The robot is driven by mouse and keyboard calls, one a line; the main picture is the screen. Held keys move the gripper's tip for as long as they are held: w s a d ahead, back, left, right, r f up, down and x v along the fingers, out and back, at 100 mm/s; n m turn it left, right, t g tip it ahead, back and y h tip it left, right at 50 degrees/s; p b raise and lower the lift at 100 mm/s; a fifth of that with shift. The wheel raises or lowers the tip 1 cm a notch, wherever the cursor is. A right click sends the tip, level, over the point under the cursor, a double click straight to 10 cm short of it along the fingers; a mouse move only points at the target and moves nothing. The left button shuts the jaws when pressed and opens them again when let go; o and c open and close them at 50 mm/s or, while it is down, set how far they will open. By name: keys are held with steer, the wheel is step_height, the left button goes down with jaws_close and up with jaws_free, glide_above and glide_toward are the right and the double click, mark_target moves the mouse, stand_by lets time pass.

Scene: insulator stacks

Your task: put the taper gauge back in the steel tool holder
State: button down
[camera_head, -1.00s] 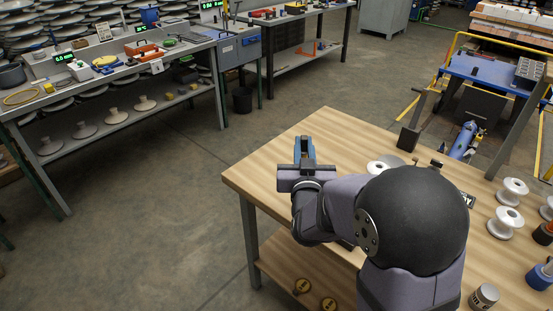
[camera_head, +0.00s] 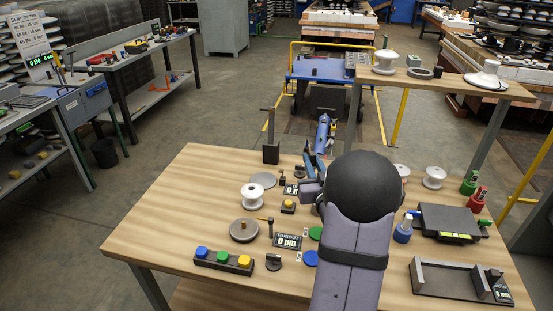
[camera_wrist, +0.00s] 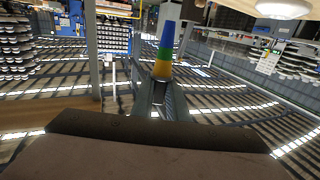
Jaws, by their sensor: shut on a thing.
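The taper gauge (camera_wrist: 164,52) is a slim cone with blue, green and yellow bands. In the wrist view it stands out beyond the fingertips, its yellow end between them. My gripper (camera_wrist: 158,95) is shut on it. In the head view my gripper (camera_head: 313,166) is over the far middle of the wooden table, partly hidden by my arm. The gauge is hard to make out there. I cannot pick out the steel tool holder for certain; a grey can seen earlier on the table is not visible now.
The table (camera_head: 165,215) carries a white spool (camera_head: 252,196), a round grey disc (camera_head: 244,230), a three-button box (camera_head: 223,260), a blue pot (camera_head: 403,231), a dark flat device (camera_head: 448,222) and a grey tray-like fixture (camera_head: 455,280). A dark upright post (camera_head: 270,150) stands at the back edge. The table's left part is clear.

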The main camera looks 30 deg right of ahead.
steer(key=s+d, duration=0.2)
steer(key=shift+s+d+f, duration=0.1)
steer(key=shift+s+d, duration=0.15)
steer(key=shift+d, duration=0.15)
steer(key=shift+s, duration=0.1)
steer(key=shift+f+b, duration=2.75)
steer(key=shift+f, duration=0.15)
steer(key=shift+f+b, duration=1.85)
steer(key=shift+b, duration=0.2)
stand_by(0.3)
steer(key=shift+r, duration=0.25)
steer(key=shift+r+p, duration=1.1)
steer(key=shift+r, duration=0.25)
stand_by(0.4)
